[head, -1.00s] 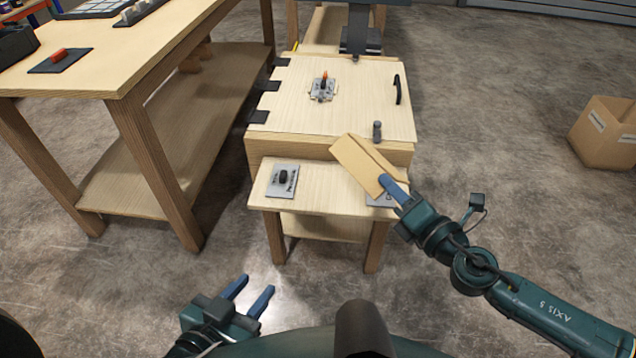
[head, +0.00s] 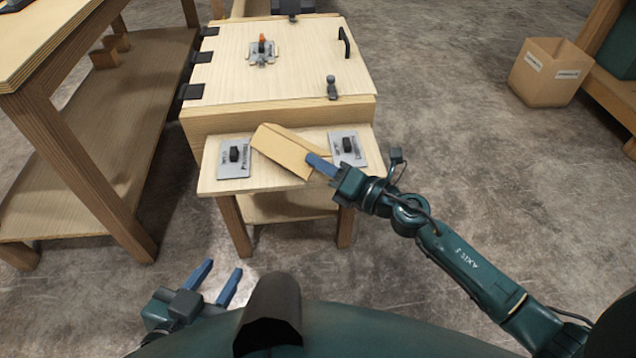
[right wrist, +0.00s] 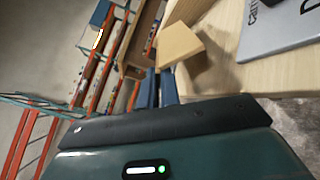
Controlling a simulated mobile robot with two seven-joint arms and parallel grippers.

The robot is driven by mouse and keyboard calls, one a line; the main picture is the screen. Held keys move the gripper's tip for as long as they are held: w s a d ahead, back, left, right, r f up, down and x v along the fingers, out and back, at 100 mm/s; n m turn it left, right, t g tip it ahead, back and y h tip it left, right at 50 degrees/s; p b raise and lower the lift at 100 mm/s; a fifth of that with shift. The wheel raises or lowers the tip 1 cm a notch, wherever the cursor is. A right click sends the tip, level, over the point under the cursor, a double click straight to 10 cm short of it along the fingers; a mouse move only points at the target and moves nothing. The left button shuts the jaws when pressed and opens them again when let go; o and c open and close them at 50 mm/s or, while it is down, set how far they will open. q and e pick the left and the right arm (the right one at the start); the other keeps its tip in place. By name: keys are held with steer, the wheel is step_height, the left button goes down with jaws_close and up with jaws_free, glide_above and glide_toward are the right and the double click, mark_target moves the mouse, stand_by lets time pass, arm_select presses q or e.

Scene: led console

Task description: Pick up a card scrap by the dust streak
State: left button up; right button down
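A tan folded card scrap (head: 284,148) is at my right gripper (head: 320,166) in the head view, over the low front shelf (head: 270,182) between two labelled plates. The gripper's blue fingers look closed on the card's near right end. In the right wrist view the card (right wrist: 180,44) sticks out beyond the close-set fingers (right wrist: 158,88). I cannot tell whether the card touches the shelf. My left gripper (head: 222,283) is open and empty, low over the floor. I cannot make out a dust streak.
Switch plates lie left (head: 234,158) and right (head: 348,149) on the shelf. Behind rises a wooden box top (head: 270,85) with a black handle (head: 344,43), a grey knob (head: 332,87) and an orange-tipped switch (head: 262,47). A workbench (head: 50,45) stands left; a cardboard box (head: 550,72) sits right.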

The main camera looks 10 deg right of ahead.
mark_target(320, 177)
step_height(320, 177, down, 3)
steer(key=shift+b, duration=0.85)
steer(key=shift+f, duration=0.3)
arm_select(q)
steer(key=shift+w+d+f+m+t+h, duration=0.15)
steer(key=shift+w+t, duration=0.1)
steer(key=shift+t, duration=0.15)
steer(key=shift+w+d+m+t+h, duration=0.1)
steer(key=shift+w+m+t+h, duration=0.1)
steer(key=shift+t, duration=0.2)
arm_select(e)
steer(key=shift+r, duration=0.1)
steer(key=shift+f+b, duration=0.25)
steer(key=shift+b, duration=0.05)
steer(key=c, duration=1.9)
jaws_free()
steer(key=shift+r, duration=0.1)
